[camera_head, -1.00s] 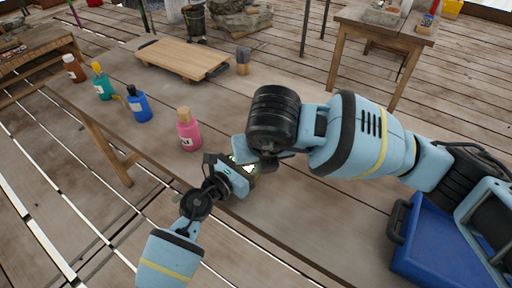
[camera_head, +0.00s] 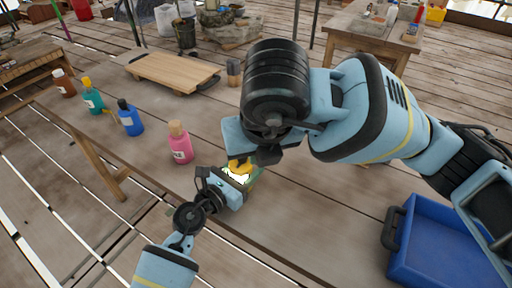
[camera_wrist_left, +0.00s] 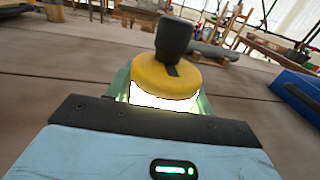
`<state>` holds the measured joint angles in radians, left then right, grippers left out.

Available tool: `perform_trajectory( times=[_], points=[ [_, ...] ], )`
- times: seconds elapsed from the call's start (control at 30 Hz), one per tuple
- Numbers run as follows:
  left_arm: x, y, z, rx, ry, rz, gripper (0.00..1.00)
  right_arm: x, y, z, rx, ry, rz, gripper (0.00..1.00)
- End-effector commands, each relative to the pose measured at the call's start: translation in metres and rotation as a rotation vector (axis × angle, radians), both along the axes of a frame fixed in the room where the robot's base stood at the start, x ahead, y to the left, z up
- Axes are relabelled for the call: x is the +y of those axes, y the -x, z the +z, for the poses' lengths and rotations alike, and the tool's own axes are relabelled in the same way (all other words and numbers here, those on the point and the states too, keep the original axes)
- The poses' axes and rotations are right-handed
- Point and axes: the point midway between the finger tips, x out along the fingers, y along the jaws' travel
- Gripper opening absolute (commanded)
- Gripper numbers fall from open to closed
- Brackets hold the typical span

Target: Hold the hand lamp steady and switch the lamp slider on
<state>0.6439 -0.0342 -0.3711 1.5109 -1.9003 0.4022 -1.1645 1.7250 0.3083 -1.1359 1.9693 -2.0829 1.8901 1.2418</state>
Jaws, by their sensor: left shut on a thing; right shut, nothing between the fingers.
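The hand lamp (camera_head: 239,171) has a yellow cap and a bright white glowing part, at the table's front edge. In the left wrist view the lamp (camera_wrist_left: 165,78) stands up with a black knob on its cap. My left gripper (camera_head: 241,183) is shut on the lamp from the front left. My right gripper (camera_head: 266,156) is shut and empty, just above and right of the lamp in the head view, apart from it as far as I can tell. It does not show in the left wrist view. I cannot make out the slider.
Blue (camera_head: 130,118) and teal (camera_head: 92,97) bottles stand farther left. A wooden board (camera_head: 168,70) lies at the back. A blue crate (camera_head: 440,245) is at right. The table right of the lamp is clear.

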Motion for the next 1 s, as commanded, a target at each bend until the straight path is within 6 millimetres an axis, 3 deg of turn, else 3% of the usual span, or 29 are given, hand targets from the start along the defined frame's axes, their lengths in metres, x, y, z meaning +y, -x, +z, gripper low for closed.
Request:
perform_trajectory(
  times=[0.03,0.07,0.23,0.67,1.0],
  points=[
    [0.000,0.000,0.000,0.001,-0.001,0.000,0.26,0.000,0.000,0.000,0.000,0.000,0.000,0.00],
    [0.000,0.000,0.000,0.001,-0.001,0.000,0.54,0.000,0.000,0.000,0.000,0.000,0.000,0.00],
    [0.000,0.000,0.000,0.001,-0.001,0.000,0.77,0.000,0.000,0.000,0.000,0.000,0.000,0.00],
    [0.007,0.007,-0.001,0.000,-0.001,0.001,0.77,0.000,0.000,0.000,0.000,0.000,0.000,0.00],
    [0.048,0.052,-0.002,0.002,-0.004,0.000,0.77,0.000,0.000,0.000,0.000,0.000,0.000,0.00]
  ],
)
